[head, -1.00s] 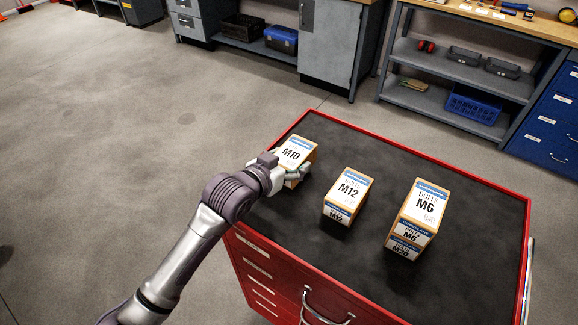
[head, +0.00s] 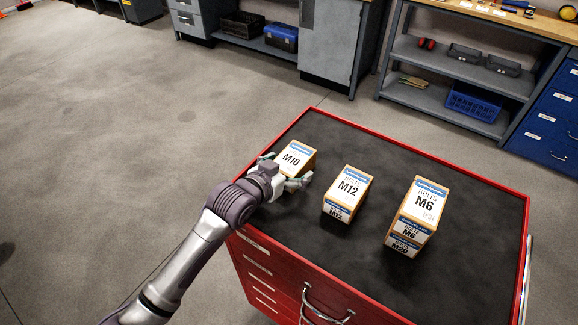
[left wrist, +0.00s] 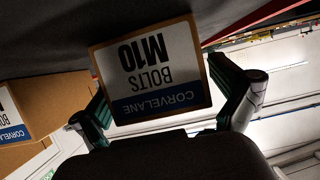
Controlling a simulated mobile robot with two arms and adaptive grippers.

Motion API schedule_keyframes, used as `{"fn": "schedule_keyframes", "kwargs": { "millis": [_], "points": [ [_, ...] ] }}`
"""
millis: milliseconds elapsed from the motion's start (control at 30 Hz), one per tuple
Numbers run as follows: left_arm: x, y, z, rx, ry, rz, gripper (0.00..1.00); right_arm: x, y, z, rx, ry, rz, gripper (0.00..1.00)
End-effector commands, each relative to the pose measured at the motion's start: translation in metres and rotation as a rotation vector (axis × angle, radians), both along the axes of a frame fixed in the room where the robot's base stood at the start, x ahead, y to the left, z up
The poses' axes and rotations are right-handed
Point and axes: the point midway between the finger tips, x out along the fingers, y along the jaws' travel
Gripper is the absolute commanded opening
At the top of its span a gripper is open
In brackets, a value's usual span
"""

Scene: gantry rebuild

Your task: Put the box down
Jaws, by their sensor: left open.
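The M10 bolt box (head: 297,157), orange-brown with a white and blue label, rests on the black top of the red tool cabinet (head: 420,152), near its left corner. My left gripper (head: 284,172) is open at the near side of this box, with its fingers spread. In the left wrist view the M10 box (left wrist: 152,70) shows upside down between the two green-padded fingers (left wrist: 165,107), with gaps visible at the sides. My right gripper is in neither view.
An M12 box (head: 348,192) stands right of the M10 box. The cabinet top is clear behind the boxes. Shelving (head: 455,62) stands beyond, across open floor.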

Motion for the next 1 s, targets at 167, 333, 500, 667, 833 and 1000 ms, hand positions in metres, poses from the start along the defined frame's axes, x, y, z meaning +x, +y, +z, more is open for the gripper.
{"fn": "schedule_keyframes", "kwargs": {
  "millis": [167,333,500,667,833,1000],
  "points": [
    [-0.003,0.002,0.004,0.000,0.000,0.000,1.00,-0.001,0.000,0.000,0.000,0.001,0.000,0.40],
    [-0.024,0.017,0.013,0.000,-0.001,0.001,1.00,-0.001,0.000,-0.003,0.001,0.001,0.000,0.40],
    [-0.054,0.036,0.027,0.000,-0.001,0.000,1.00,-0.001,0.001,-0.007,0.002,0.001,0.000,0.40],
    [-0.077,0.051,0.039,0.001,-0.001,0.000,1.00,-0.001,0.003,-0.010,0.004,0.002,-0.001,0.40],
    [-0.089,0.060,0.046,-0.001,-0.001,0.000,1.00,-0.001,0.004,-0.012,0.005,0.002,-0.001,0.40],
    [-0.093,0.061,0.048,0.000,0.001,0.000,1.00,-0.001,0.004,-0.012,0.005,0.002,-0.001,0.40]
  ]
}}
